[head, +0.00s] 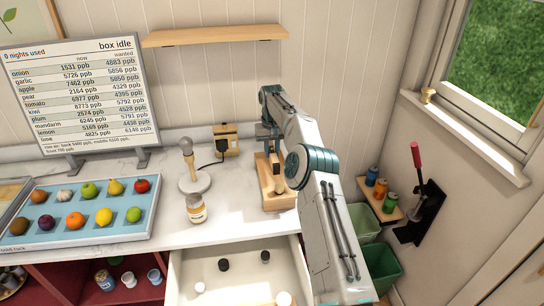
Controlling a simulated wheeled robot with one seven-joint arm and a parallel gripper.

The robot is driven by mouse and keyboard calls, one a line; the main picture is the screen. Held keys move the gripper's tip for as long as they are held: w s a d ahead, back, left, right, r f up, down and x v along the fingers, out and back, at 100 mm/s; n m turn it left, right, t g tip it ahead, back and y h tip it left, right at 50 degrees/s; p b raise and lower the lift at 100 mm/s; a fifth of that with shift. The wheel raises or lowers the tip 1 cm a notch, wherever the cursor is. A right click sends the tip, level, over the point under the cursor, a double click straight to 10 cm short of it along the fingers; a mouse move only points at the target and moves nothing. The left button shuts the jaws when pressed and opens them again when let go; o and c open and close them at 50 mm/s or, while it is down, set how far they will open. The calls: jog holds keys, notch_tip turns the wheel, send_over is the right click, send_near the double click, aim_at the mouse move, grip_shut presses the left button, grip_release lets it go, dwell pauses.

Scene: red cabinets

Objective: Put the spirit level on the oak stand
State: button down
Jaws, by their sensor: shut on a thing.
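I cannot tell whether that thing touches the stand. No other spirit level shows clearly.
A lamp-like device (192,168), a labelled jar (196,210) and a brass-coloured box (226,140) stand left of the wooden stand. A tray of fruit (85,238) is further left. An open drawer (190,262) juts out below the counter. A wooden shelf (215,36) hangs above.

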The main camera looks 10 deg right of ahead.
jog(key=shift+f+p, duration=0.35)
jog(key=shift+f, duration=1.45)
jog(key=shift+f, duration=0.1)
jog(key=c, duration=1.3)
grip_release()
jog(key=shift+o, duration=0.2)
